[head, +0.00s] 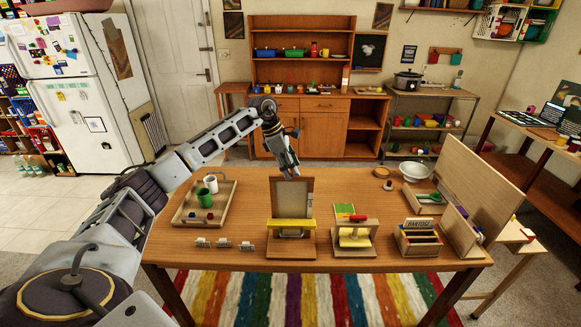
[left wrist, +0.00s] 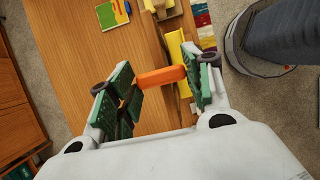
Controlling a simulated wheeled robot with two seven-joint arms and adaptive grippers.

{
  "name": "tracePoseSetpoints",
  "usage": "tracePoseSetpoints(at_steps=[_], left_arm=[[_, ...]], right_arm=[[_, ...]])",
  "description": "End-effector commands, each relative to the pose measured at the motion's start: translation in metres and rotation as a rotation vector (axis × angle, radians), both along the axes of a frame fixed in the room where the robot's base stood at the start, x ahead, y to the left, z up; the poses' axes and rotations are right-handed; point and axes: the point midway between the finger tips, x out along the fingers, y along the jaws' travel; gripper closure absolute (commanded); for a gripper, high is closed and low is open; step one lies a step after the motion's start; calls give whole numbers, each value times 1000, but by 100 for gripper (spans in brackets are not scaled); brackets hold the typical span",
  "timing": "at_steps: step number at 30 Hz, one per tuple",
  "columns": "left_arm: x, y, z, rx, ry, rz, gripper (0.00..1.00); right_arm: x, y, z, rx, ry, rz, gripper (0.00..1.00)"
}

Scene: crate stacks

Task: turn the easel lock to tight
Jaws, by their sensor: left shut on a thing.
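The small wooden easel (head: 293,197) stands upright near the front middle of the table, with a yellow piece (head: 290,226) at its lower front. My left gripper (head: 289,172) reaches down from above to the top of the easel, at its back side. In the left wrist view, an orange bar-shaped handle (left wrist: 161,76), which looks like the easel lock, lies across between the green pads of my left gripper (left wrist: 160,84). Both pads meet its ends. The head view hides this handle behind the easel and fingers. Its tight mark cannot be seen. My right gripper is out of view.
A wooden tray (head: 228,218) with a white and a green cup stands left. A wooden stand (head: 352,252) with green and yellow pieces and a card box (head: 419,248) stand right of the easel. A large upright board (head: 482,180) edges the right side.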

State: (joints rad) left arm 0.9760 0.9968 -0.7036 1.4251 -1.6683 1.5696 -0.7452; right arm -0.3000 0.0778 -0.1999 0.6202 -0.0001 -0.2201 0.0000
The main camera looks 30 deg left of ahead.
Motion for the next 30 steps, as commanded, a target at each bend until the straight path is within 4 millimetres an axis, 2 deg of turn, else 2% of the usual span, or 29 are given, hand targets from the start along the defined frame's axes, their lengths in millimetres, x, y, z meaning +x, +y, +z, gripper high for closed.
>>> tracePoseSetpoints(at_steps=[1, 2, 6, 20, 26, 30], left_arm=[[1, 1, 2, 0, -5, 3, 74], [1, 1, 2, 0, -5, 3, 48], [1, 1, 2, 0, -4, 2, 30], [0, 1, 3, 0, -2, 2, 29], [-3, 6, 17, 0, -3, 2, 29], [-6, 12, 33, 0, -3, 1, 29]], right_arm=[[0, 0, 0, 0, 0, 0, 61], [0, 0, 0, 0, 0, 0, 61], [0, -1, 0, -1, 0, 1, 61], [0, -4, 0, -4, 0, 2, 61], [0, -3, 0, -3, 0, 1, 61], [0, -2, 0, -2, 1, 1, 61]])
